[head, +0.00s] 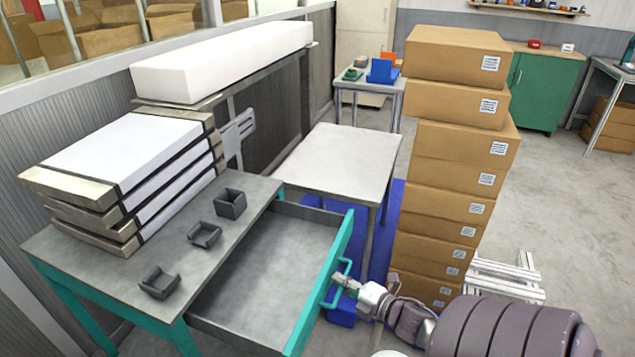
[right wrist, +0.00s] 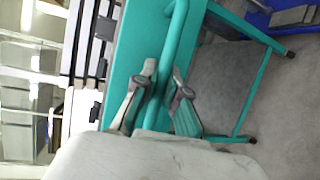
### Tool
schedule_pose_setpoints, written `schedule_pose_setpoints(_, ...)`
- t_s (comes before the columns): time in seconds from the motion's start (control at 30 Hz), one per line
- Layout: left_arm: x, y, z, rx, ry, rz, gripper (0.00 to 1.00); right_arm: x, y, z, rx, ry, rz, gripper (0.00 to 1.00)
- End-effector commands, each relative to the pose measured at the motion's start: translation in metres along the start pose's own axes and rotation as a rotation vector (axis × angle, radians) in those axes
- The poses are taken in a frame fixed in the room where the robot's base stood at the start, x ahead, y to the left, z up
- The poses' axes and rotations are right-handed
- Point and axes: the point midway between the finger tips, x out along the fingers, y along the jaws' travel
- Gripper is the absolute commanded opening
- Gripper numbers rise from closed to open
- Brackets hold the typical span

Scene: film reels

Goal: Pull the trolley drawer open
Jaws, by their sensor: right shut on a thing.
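The trolley (head: 80,270) stands at the left, with a grey top and teal frame. Its drawer (head: 275,265) is pulled out to the right, and the empty grey inside shows. The teal drawer front (head: 322,285) carries a teal bar handle (head: 345,268). My right gripper (head: 345,284) is at this handle. In the right wrist view, the two fingers of the right gripper (right wrist: 160,92) lie on either side of the teal handle bar (right wrist: 173,45), shut on it. My left gripper is not in view.
Several small dark bins (head: 231,203) and a stack of flat packs (head: 125,180) are on the trolley top. A tall stack of cardboard boxes (head: 445,190) stands right of the drawer. A pale table (head: 340,160) is behind it. Grey floor (head: 570,215) is open at the right.

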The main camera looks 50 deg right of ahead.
Motion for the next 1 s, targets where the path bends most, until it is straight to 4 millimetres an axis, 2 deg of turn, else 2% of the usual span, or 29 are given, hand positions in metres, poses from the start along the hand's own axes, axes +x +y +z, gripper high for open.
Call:
schedule_pose_setpoints(0.1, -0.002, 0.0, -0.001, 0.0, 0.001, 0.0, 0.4, -0.018, -0.004, 0.007, 0.002, -0.002, -0.002, 0.0)
schedule_pose_setpoints(0.23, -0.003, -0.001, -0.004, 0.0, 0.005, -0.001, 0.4, -0.028, -0.006, 0.011, 0.001, -0.001, -0.001, 0.0)
schedule_pose_setpoints(0.7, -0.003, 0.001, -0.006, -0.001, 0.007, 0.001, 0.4, -0.033, -0.008, 0.014, 0.001, -0.002, 0.0, 0.0)
schedule_pose_setpoints(0.73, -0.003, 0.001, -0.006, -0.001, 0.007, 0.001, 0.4, -0.033, -0.007, 0.014, 0.001, -0.001, 0.0, 0.16)
schedule_pose_setpoints(0.77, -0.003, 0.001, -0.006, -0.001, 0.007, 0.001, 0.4, -0.033, -0.007, 0.014, 0.001, -0.001, 0.0, 0.21)
schedule_pose_setpoints(1.0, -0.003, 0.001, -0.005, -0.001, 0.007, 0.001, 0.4, -0.032, -0.007, 0.014, 0.001, -0.001, 0.001, 0.22)
